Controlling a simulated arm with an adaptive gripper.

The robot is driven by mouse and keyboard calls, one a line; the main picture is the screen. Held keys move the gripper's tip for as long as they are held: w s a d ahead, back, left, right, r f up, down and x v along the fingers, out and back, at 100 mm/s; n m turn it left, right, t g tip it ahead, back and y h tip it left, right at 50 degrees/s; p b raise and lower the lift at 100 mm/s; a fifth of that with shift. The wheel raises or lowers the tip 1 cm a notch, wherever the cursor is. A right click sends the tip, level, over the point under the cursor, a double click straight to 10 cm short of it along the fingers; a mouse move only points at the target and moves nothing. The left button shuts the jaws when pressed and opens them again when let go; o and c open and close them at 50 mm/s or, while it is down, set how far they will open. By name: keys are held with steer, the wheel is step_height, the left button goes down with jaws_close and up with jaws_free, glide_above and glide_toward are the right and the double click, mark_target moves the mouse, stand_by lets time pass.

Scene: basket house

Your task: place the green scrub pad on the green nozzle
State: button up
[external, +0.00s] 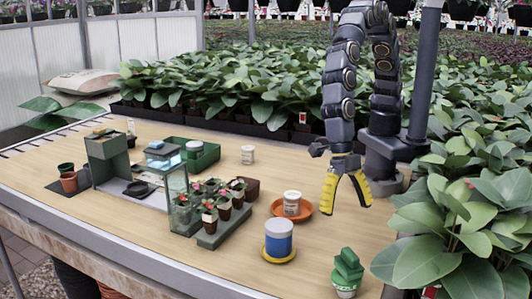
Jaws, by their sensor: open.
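My gripper (347,207), with yellow fingers, points down and is open and empty. It hangs above the right part of the table, behind and right of the orange saucer. A stack of green blocky pieces (347,264) sits on a small white and green pot at the front right. It may include the green scrub pad, but I cannot tell for sure. No green nozzle can be made out clearly. My gripper is apart from the green stack, farther back on the table.
A white jar (292,203) stands in an orange saucer (277,208). A blue and white canister (279,240) stands on a yellow base. Potted flowers (222,200), a glass case (178,198) and green bins (190,155) fill the middle left. Large leaves (455,225) overhang the right edge.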

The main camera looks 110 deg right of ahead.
steer(key=s+d+r+m+h, duration=0.15)
steer(key=d+r+m, duration=0.5)
steer(key=d, duration=0.65)
steer(key=s+d+r+m, duration=0.2)
steer(key=s+d+m, duration=0.1)
steer(key=s+d, duration=0.4)
steer(key=s+d+r+m+g+h, duration=0.1)
steer(key=s+d+r+m, duration=0.1)
steer(key=s+d+m, duration=0.2)
steer(key=s+d+r+m+h, duration=0.1)
steer(key=s+d+m, duration=0.3)
steer(key=s+d, duration=0.6)
steer(key=shift+d+r+g, duration=0.35)
steer(key=shift+r+g, duration=0.05)
steer(key=shift+r, duration=0.35)
steer(key=shift+s+m, duration=0.1)
steer(key=shift+m, duration=0.15)
